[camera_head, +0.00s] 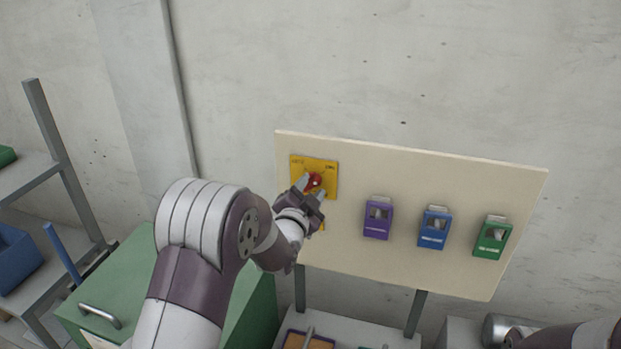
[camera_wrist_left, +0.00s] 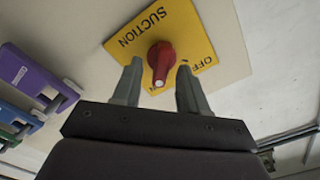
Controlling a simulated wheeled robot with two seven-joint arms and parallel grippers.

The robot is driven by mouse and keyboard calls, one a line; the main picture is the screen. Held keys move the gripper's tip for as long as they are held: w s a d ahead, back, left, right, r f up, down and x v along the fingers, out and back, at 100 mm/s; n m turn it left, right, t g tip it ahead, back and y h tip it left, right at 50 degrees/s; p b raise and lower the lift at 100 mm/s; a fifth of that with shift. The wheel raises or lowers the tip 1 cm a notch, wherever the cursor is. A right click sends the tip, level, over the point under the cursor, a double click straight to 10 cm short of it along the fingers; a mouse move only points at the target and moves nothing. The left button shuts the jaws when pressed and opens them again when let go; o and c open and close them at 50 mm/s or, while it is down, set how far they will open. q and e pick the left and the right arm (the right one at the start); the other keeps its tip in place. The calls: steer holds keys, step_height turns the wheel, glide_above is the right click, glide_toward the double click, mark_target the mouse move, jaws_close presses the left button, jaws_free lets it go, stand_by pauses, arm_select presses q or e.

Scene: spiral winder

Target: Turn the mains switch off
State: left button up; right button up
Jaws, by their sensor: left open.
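A yellow switch plate (camera_head: 328,165) with a red rotary knob (camera_head: 314,180) is at the upper left of a cream panel. In the left wrist view the plate (camera_wrist_left: 190,22) reads "SUCTION", with "OFF" to the right of the knob (camera_wrist_left: 161,58). The knob's handle points down in that picture, its pale tip lying away from "OFF". My left gripper (camera_head: 312,188) is open at the knob, one finger on each side of it. In the wrist view the gripper's fingers (camera_wrist_left: 160,68) show small gaps to the knob. My right gripper is not in view.
The cream panel (camera_head: 420,270) also carries a purple box (camera_head: 377,229), a blue box (camera_head: 432,241) and a green box (camera_head: 492,250) to the right of the plate. A green cabinet (camera_head: 75,310) and a grey shelf (camera_head: 25,178) stand at left. A concrete wall is behind.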

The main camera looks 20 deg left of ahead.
arm_select(q)
steer(key=shift+s+r, duration=0.15)
steer(key=shift+r, duration=0.05)
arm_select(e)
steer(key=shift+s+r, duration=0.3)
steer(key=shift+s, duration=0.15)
arm_select(q)
steer(key=shift+w+f, duration=0.1)
steer(key=shift+w, duration=0.15)
steer(key=c, duration=0.4)
jaws_close()
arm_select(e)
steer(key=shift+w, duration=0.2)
arm_select(q)
steer(key=shift+f, duration=0.1)
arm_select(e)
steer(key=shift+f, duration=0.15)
